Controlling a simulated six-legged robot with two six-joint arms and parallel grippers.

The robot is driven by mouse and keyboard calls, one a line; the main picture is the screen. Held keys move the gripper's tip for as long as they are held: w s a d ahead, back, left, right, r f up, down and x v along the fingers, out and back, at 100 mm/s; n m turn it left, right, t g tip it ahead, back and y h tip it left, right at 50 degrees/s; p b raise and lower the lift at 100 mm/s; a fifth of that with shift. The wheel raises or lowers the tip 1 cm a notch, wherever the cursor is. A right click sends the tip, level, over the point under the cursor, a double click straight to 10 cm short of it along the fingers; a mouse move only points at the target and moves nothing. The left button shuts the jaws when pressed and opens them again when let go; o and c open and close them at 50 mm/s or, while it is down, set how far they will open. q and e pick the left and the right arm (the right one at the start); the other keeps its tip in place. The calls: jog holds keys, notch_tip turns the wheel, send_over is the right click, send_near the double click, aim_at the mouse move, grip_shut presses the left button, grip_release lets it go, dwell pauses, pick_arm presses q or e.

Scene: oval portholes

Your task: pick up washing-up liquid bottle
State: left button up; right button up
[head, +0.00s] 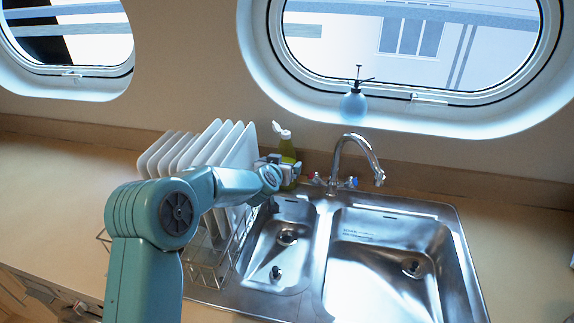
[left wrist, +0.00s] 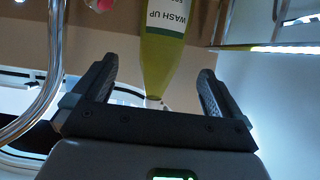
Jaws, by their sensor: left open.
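The washing-up liquid bottle (head: 287,147) is green with a white flip cap and stands behind the sink, between the dish rack and the tap. My left gripper (head: 281,171) is at the bottle in the head view and hides part of its lower body. In the left wrist view the bottle (left wrist: 164,62) appears upside down, with a white "WASH UP" label. It lies between the two spread dark fingers of my open left gripper (left wrist: 157,76), with a visible gap on each side. My right gripper is not in view.
A rack of white plates (head: 192,148) stands close on the left, partly behind my left arm. The chrome tap (head: 352,142) is close on the right. A steel double sink (head: 322,225) lies in front. A blue spray bottle (head: 353,104) stands on the porthole sill.

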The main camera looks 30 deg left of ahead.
aim_at(285, 159)
pick_arm(q)
jog(key=p+x, duration=0.1)
jog(key=x, duration=0.1)
jog(key=p+x, duration=0.1)
jog(key=x, duration=0.2)
jog(key=shift+w+r, duration=0.15)
jog(key=shift+w, duration=0.05)
jog(key=shift+w+a+p, duration=0.25)
jog(key=shift+p, duration=0.15)
jog(key=shift+f, duration=0.25)
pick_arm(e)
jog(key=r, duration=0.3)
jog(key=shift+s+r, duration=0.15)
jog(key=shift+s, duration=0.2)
pick_arm(q)
jog(key=shift+w, duration=0.15)
jog(key=shift+c, duration=0.3)
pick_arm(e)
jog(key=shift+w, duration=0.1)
pick_arm(q)
jog(key=c, duration=0.6)
jog(key=shift+r, duration=0.1)
jog(key=c, duration=0.7)
